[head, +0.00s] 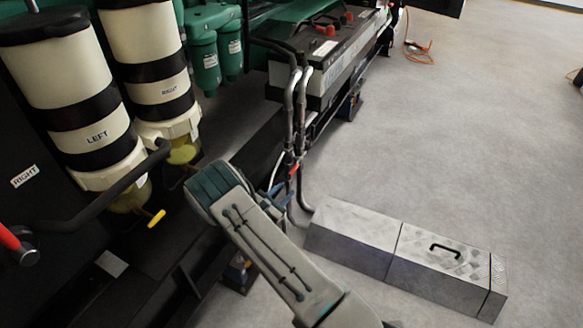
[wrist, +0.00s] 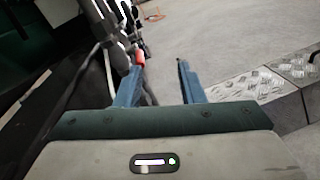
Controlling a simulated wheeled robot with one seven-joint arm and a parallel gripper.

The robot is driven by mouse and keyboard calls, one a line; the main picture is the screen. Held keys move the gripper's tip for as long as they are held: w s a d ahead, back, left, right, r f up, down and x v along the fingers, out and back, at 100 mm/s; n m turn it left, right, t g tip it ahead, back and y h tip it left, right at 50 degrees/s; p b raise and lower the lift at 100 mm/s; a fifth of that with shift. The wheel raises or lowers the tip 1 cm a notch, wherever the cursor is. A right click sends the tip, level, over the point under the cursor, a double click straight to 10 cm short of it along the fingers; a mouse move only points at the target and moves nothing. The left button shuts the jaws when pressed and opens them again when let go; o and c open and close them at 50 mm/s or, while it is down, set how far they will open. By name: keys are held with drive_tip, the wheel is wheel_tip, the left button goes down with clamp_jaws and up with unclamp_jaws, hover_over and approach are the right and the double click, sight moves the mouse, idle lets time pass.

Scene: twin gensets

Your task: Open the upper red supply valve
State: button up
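A small red valve handle (head: 294,169) shows on the upright grey pipes beside the genset, just beyond my gripper. In the wrist view a red part (wrist: 139,57) shows at the left fingertip. I cannot tell whether the finger touches it. My gripper (wrist: 160,66) is open, its two blue fingers apart with nothing seen between them. In the head view my arm hides most of the gripper. Only one red handle shows on these pipes, so I cannot tell upper from lower. The valve's body is partly hidden.
Grey pipes (head: 303,95) run down from the battery (head: 325,50) area to a metal tread-plate box (head: 400,255) on the floor. Another red-ended lever (head: 10,237) is at the left edge. Open floor lies right.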

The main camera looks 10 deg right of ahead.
sight(292, 170)
drive_tip(key=w+d+n, duration=0.1)
drive_tip(key=w, duration=0.3)
drive_tip(key=w+d+f+t+y+b, duration=0.1)
drive_tip(key=w+d, duration=0.1)
drive_tip(key=w, duration=0.2)
drive_tip(key=w+d+f+n+t+b, duration=0.1)
drive_tip(key=w+d, duration=0.1)
drive_tip(key=w, duration=0.2)
drive_tip(key=shift+d+f+n+y, duration=0.15)
drive_tip(key=shift+n+y, duration=0.15)
clamp_jaws()
